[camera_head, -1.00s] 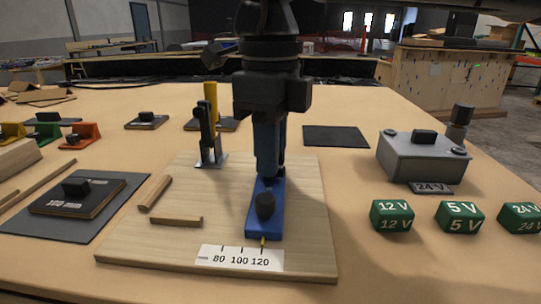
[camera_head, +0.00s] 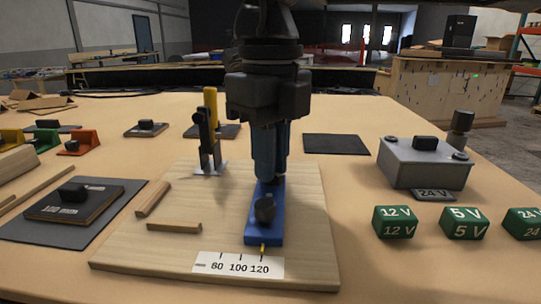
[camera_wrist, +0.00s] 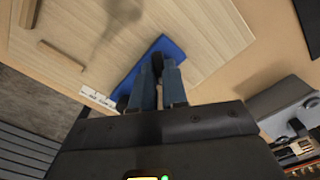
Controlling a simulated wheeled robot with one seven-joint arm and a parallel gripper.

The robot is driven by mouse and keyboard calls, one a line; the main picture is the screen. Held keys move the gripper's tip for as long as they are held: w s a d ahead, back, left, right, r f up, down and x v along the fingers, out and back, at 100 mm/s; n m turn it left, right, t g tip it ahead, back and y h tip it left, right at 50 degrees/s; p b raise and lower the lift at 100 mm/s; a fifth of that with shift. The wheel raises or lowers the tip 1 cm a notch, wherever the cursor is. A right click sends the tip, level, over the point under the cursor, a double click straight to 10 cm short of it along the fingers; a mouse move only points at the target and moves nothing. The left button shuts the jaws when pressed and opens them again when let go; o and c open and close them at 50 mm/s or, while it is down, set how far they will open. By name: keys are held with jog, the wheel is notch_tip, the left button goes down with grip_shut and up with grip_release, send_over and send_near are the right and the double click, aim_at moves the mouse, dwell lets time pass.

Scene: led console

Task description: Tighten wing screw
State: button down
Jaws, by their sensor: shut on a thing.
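In the wrist view, the fingertips (camera_wrist: 158,62) are over the blue bar (camera_wrist: 130,88).
A toggle clamp with a yellow handle (camera_head: 211,105) stands on the board behind left. Two wooden strips (camera_head: 174,227) lie left of the bar. A grey box (camera_head: 420,165) and green voltage blocks (camera_head: 393,222) are at right. A dark mat (camera_head: 335,144) lies behind right.

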jog(key=shift+w+r, duration=0.1)
jog(key=shift+r, duration=0.1)
jog(key=c, duration=1.1)
grip_release()
jog(key=shift+f, duration=0.15)
jog(key=shift+c, duration=0.2)
notch_tip(320, 180, up, 8)
jog(key=shift+p, duration=0.4)
jog(key=shift+f, duration=0.15)
